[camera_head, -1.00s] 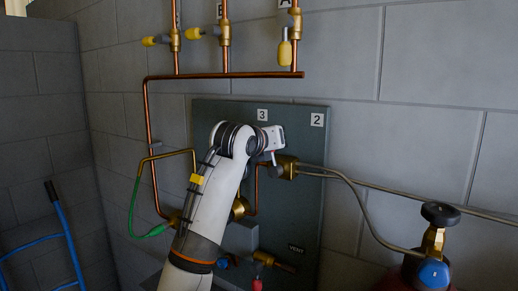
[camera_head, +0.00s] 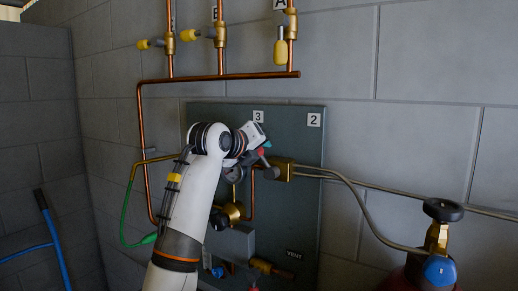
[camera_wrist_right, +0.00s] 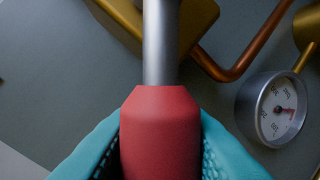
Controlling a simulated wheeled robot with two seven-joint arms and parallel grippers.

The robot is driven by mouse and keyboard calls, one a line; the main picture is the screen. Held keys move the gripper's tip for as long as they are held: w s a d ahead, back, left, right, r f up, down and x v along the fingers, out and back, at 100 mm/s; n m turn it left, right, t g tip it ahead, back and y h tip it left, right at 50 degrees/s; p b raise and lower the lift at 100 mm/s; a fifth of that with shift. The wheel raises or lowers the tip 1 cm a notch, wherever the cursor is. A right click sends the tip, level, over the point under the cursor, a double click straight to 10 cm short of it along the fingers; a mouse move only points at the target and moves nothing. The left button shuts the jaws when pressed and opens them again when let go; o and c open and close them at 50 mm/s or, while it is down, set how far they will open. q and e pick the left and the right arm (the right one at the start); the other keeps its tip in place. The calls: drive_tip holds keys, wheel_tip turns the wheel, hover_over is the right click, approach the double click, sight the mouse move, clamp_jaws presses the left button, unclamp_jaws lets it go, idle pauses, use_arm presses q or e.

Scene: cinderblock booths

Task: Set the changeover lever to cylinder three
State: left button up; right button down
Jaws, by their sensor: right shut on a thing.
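The changeover lever has a grey metal shaft (camera_wrist_right: 160,45) and a red grip (camera_wrist_right: 160,135), both filling the middle of the right wrist view. My right gripper (camera_head: 262,156) is closed around the red grip, with teal finger pads on both sides of it. In the head view a bit of the red grip shows between the fingers, up and left of the brass valve block (camera_head: 281,170). The label 3 (camera_head: 258,116) is above the gripper, and the label 2 (camera_head: 314,120) is to its right. My arm and gripper hide part of the lever. My left gripper is out of view.
The dark panel (camera_head: 306,220) carries a brass regulator (camera_head: 230,212) and a VENT label (camera_head: 294,254). A round gauge (camera_wrist_right: 272,108) is right of the lever. Copper pipes (camera_head: 220,77) run above. A cylinder valve with a black knob (camera_head: 442,210) stands at right.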

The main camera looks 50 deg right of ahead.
drive_tip(key=shift+f, duration=0.1)
drive_tip(key=c, duration=1.1)
unclamp_jaws()
drive_tip(key=shift+w, duration=0.1)
drive_tip(key=b+v, duration=0.4)
drive_tip(key=v, duration=0.8)
